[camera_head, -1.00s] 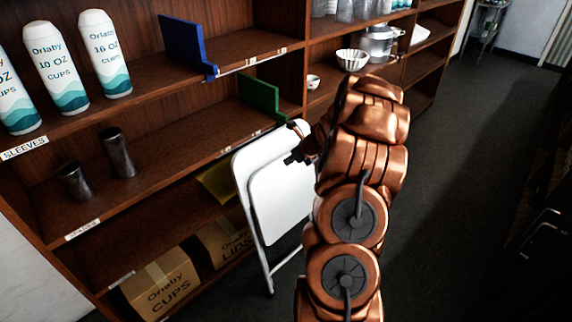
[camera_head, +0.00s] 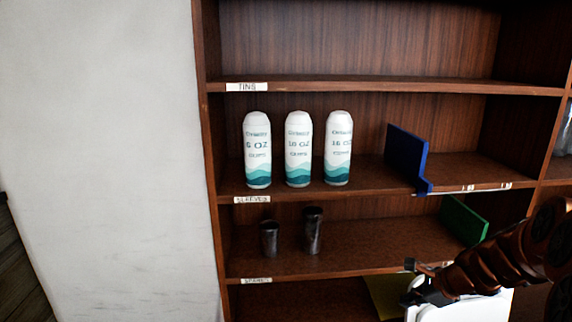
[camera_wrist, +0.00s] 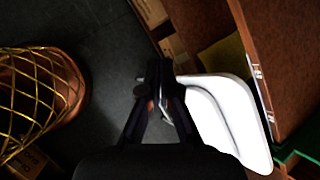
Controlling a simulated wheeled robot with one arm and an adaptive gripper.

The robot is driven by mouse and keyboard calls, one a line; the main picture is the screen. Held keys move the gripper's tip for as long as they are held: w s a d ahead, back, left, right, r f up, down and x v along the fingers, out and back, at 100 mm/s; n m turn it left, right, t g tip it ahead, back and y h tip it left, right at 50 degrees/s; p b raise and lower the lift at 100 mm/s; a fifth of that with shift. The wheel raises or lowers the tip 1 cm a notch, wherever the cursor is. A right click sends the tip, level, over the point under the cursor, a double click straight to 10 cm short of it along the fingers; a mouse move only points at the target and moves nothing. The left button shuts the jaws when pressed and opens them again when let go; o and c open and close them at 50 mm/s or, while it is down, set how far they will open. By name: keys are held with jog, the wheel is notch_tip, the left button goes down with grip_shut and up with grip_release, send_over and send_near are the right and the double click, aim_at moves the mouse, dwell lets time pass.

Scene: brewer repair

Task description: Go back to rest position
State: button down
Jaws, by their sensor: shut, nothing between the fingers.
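My gripper (camera_wrist: 158,85) points down over the dark floor in the wrist view. Its two fingers meet at the tips and hold nothing. In the head view my copper arm reaches in from the lower right, and the gripper end (camera_head: 413,275) shows small and dark in front of the shelf, beside a white folding chair (camera_head: 465,306). The white chair also shows just right of the fingers in the wrist view (camera_wrist: 232,120).
A wooden shelf unit (camera_head: 390,86) holds three white cup sleeves (camera_head: 298,150), two dark tumblers (camera_head: 312,232), a blue divider (camera_head: 407,158) and a green divider (camera_head: 464,220).

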jog(key=s+a+r+n+g, duration=0.4)
jog(key=s+a+n, duration=0.8)
jog(key=s+a, duration=0.3)
jog(key=s+d+r+n+g+h, duration=0.1)
jog(key=s+n+g+h, duration=0.2)
jog(key=s+n, duration=0.7)
jog(key=s+h, duration=0.1)
jog(key=s, duration=0.8)
jog(key=shift+s, duration=0.3)
